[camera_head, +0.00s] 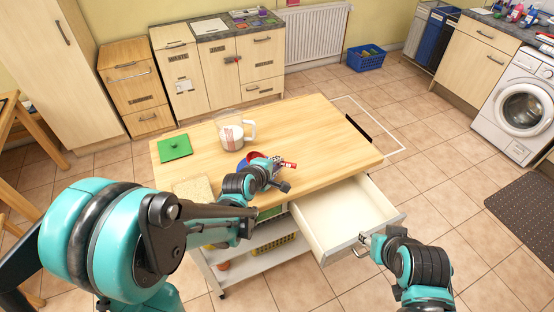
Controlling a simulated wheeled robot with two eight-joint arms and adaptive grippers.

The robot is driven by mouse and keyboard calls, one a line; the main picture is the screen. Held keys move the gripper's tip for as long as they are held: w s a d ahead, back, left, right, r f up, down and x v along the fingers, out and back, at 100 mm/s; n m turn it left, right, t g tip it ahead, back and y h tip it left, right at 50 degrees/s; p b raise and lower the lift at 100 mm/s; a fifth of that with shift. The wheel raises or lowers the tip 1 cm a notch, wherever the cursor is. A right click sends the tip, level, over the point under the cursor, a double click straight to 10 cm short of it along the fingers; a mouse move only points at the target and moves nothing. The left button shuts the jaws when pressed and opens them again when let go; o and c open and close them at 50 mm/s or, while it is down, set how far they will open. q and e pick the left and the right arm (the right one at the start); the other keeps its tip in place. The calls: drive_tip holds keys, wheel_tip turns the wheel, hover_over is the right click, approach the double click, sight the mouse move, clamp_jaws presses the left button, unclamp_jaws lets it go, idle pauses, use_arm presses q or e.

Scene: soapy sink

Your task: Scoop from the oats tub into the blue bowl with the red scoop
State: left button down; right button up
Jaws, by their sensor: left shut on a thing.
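A clear tub (231,138) with a side handle and pale contents stands on the wooden table; it looks like the oats tub. The blue bowl (242,164) is in front of it, mostly hidden by my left gripper and the scoop. My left gripper (274,166) is shut on the red scoop (257,156), whose red handle end sticks out to the right. The scoop's head is over or beside the bowl; I cannot tell which, nor whether it holds oats. My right gripper (364,241) is at the front of the open drawer, by its handle; its jaws are unclear.
The wooden table (330,130) is clear on its right side. A green square board (175,147) lies at its left, and a tan slab (193,190) lies at the front left. The white drawer (340,212) stands open, empty, below the table's front edge.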

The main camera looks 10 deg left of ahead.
use_arm(q)
drive_tip(key=r+g+p, duration=0.1)
drive_tip(key=g+p, duration=0.1)
drive_tip(key=g, duration=0.1)
drive_tip(key=r+g+y+p, duration=0.1)
drive_tip(key=g+p, duration=0.2)
drive_tip(key=g, duration=0.1)
drive_tip(key=r+g+p, duration=0.1)
drive_tip(key=g+p, duration=0.2)
drive_tip(key=g, duration=0.1)
drive_tip(key=shift+w+r+m+y, duration=0.1)
drive_tip(key=shift+w+m+y, duration=0.2)
drive_tip(key=shift+w+y, duration=0.1)
drive_tip(key=shift+s, duration=0.1)
idle(1.0)
